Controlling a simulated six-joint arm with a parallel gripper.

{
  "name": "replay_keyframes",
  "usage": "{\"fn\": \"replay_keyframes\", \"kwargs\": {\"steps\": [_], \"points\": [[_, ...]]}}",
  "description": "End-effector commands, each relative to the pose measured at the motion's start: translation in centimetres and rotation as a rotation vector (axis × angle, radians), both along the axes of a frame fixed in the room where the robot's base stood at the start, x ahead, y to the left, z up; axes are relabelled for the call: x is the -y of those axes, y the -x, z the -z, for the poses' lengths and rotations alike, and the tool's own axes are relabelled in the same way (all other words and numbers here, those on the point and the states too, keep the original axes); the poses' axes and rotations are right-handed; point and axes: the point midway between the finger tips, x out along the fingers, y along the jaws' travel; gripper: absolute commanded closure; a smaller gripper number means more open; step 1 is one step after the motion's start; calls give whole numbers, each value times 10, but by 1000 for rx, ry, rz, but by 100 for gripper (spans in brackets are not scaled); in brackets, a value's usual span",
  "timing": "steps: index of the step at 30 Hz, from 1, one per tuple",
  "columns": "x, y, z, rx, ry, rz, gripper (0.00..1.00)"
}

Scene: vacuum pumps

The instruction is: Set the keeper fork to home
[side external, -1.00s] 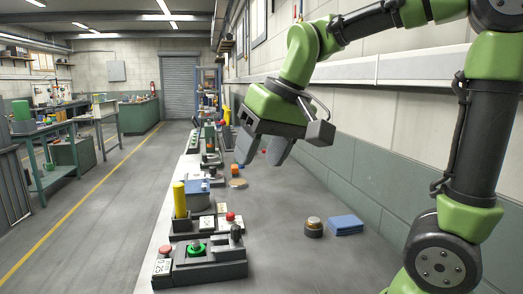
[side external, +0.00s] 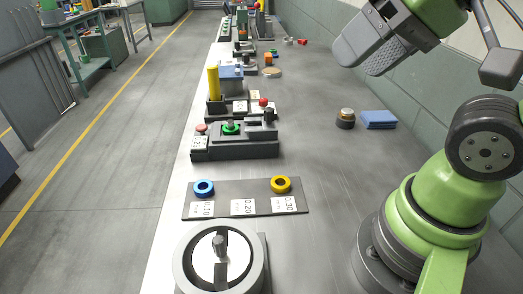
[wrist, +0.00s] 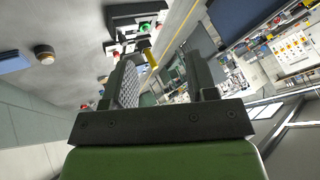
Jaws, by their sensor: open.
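I cannot tell for sure which part is the keeper fork. A dark grey fixture (side external: 245,150) stands on the bench in the side view, with a green ring (side external: 231,128), a red knob (side external: 201,128), a dark upright post (side external: 269,115) and a "0.25" label. A similar dark fixture shows at the top of the wrist view (wrist: 140,12). My gripper (side external: 362,56) is open and empty, high above the bench to the upper right of the fixture. Its two fingers show apart in the wrist view (wrist: 160,70).
A dark plate (side external: 222,208) holds a blue ring (side external: 203,188) and a yellow ring (side external: 281,185). A round handwheel (side external: 220,262) is nearest. A yellow cylinder (side external: 213,83) stands behind the fixture. A capped puck (side external: 346,118) and blue cloth (side external: 379,120) lie right.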

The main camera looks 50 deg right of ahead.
Motion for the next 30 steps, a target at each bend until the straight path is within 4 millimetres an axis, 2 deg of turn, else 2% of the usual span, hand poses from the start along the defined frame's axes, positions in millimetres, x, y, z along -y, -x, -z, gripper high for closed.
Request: {"fn": "replay_keyframes", "kwargs": {"steps": [2,5,10,14,17,22,27,30], "points": [[2,-7,-3,-18,5,5,48],[7,-29,-12,-68,21,16,48],[25,-86,-18,-184,55,42,48],[43,-130,-9,-275,77,64,48],[60,-162,7,-347,90,82,48],[92,-210,49,-468,108,114,48],[120,-238,98,-568,116,142,48],[132,-246,120,-607,118,154,48]]}}
